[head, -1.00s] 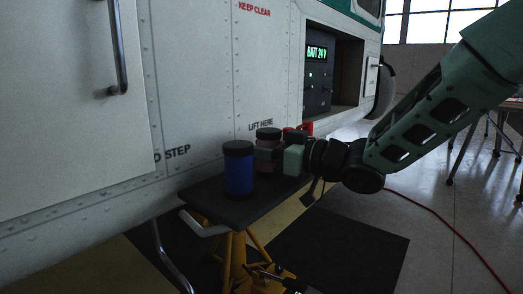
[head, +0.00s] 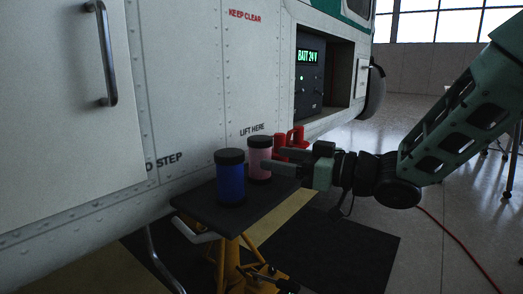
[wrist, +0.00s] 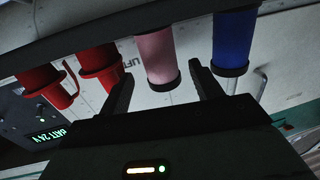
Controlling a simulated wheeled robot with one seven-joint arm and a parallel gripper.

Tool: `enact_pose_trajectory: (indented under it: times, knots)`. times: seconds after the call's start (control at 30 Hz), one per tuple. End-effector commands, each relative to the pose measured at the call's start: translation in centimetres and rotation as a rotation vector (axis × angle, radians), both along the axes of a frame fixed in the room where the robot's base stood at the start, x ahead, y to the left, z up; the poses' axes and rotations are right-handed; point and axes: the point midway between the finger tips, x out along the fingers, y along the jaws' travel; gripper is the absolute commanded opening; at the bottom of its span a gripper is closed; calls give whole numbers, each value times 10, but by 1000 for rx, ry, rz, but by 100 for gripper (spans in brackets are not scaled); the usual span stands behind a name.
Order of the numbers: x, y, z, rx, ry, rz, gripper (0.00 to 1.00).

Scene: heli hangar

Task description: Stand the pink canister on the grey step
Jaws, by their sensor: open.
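The pink canister (head: 259,158), with a dark lid and dark base, stands upright on a dark grey platform (head: 215,204) beside the fuselage. It is behind and right of a blue canister (head: 230,181). My gripper (head: 274,161) is open just right of the pink canister, its fingers pointing left towards it. In the wrist view, the pink canister (wrist: 156,51) shows beyond and between the open fingertips (wrist: 161,74). The jaws hold nothing. I cannot tell for certain whether this platform is the grey step.
Red objects (head: 291,139) stand behind the gripper; the wrist view shows two red containers (wrist: 100,65). A yellow stand (head: 231,262) carries the platform. The fuselage wall (head: 190,100) is close behind. A red hose (head: 459,248) lies on the floor at right.

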Motion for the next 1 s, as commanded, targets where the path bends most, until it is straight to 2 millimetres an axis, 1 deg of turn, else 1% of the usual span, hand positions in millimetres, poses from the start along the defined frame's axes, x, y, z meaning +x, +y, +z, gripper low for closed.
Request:
enact_pose_trajectory:
  times: [0.03, 0.1, 0.2, 0.3, 0.43, 0.77, 0.87, 0.97, 1.0]
  knots:
    - [-4, -10, 2, -1, 0, -4, 65]
    - [-11, -20, 2, 0, 1, -3, 65]
    - [-17, -32, 1, 0, 1, -2, 65]
    - [-22, -39, 1, 0, 1, -1, 65]
    - [-24, -43, 0, 0, 0, 0, 65]
    - [-23, -44, -1, -3, 1, -5, 65]
    - [-13, -57, -9, -56, 22, -90, 65]
    - [3, -85, -27, -158, 79, -247, 65]
    - [9, -101, -37, -206, 115, -324, 65]
